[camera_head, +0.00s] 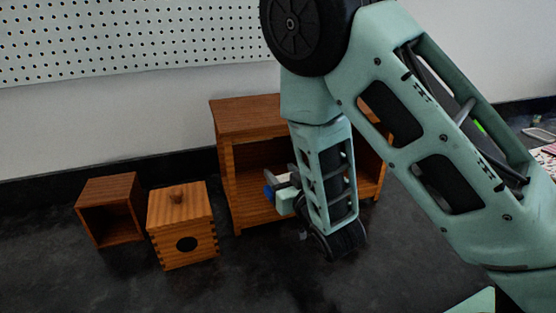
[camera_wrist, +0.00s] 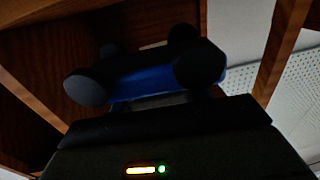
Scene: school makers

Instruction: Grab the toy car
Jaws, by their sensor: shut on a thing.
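The toy car (camera_wrist: 150,83) is blue with dark wheels and fills the middle of the wrist view. My gripper (camera_wrist: 160,103) is shut on it; the fingers are dark and hard to make out there. In the head view my gripper (camera_head: 277,188) is at the front opening of the wooden cabinet (camera_head: 250,117), and a small blue patch of the car (camera_head: 269,191) shows at its tip. The arm hides much of the cabinet's right side. The wrist view shows wooden panels around the car.
A small open wooden box (camera_head: 108,185) and a lidded wooden box (camera_head: 165,213) with a round hole stand on the dark floor left of the cabinet. A white pegboard (camera_head: 130,35) hangs on the wall behind. The floor in front is clear.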

